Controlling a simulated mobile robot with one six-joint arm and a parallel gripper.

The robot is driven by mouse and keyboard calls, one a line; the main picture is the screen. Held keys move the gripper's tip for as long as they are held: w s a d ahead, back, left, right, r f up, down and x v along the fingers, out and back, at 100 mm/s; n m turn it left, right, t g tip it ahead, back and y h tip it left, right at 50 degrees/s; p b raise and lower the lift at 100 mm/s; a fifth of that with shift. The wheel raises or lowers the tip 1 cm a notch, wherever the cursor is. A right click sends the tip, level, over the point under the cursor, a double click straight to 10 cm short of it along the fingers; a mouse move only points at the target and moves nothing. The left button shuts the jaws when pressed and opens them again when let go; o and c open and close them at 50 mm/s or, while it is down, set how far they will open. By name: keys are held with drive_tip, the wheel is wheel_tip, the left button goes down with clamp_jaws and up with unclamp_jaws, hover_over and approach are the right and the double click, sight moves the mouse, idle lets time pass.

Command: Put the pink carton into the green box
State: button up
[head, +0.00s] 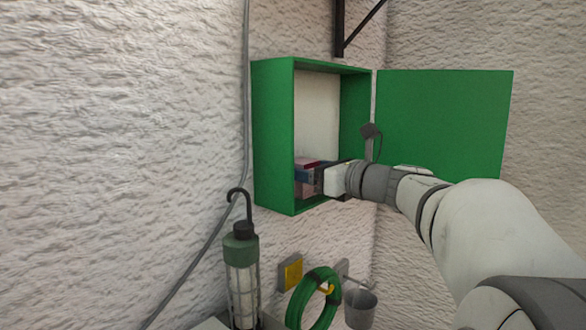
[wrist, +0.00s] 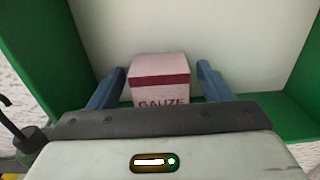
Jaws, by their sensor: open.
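The green box (head: 272,135) hangs on the wall with its door (head: 443,120) swung open to the right. The pink carton (wrist: 160,82) has a dark red band and the word GAUZE. It is inside the box, near the floor of it, and it also shows in the head view (head: 305,188), partly hidden by my gripper. My gripper (wrist: 161,85) reaches into the box with its blue fingers open, one on each side of the carton. A small gap shows between the carton and the fingers. Whether the carton's underside rests on the box floor is hidden.
Below the box are a caged lamp with a hook (head: 242,275), a yellow switch plate (head: 291,273), a green hose coil (head: 314,298) and a grey bucket (head: 360,307). A grey cable runs down the wall left of the box. The box interior above the carton is empty.

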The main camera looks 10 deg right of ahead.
drive_tip(key=v, duration=0.8)
drive_tip(key=shift+s+d, duration=0.2)
drive_tip(key=shift+s, duration=0.05)
